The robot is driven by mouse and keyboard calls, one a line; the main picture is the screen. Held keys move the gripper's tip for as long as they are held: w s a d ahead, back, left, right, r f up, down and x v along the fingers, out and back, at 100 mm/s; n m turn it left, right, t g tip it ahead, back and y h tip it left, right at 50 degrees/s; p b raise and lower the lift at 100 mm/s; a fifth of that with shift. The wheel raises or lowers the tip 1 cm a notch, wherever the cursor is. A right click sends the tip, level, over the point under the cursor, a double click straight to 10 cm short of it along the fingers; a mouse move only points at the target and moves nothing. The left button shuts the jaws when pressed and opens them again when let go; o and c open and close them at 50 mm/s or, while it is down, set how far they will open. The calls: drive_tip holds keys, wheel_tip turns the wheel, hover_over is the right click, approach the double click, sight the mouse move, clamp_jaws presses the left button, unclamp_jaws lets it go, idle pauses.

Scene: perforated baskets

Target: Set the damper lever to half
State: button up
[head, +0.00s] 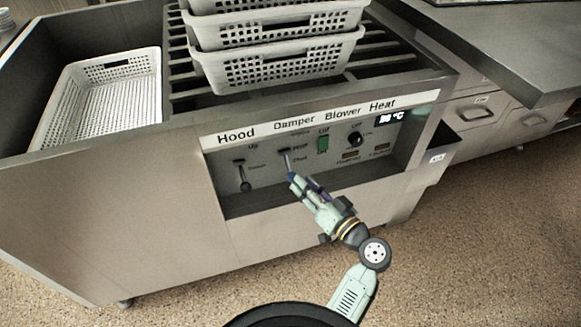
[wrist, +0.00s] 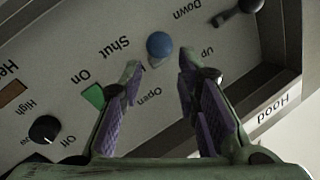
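The damper lever (head: 286,160) is on the control panel under the word Damper, with its handle hanging downward in the head view. The knob also shows at the gripper tip in the head view (head: 291,176). My gripper (wrist: 160,76) is open, with one finger on either side of the line to the knob. The knob lies just beyond the fingertips, and I see no clear contact. In the head view my gripper (head: 299,187) reaches up to the panel from below right.
The hood lever (head: 244,178) is left of the damper lever. A green blower switch (head: 323,141) and a black heat knob (head: 355,139) are to the right. The panel is recessed, with a ledge below. White perforated baskets (head: 280,67) are stacked above.

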sight(289, 166)
drive_tip(key=p+x, duration=0.1)
drive_tip(key=x, duration=0.7)
drive_tip(key=shift+p, duration=0.35)
drive_tip(key=shift+d, duration=0.1)
clamp_jaws()
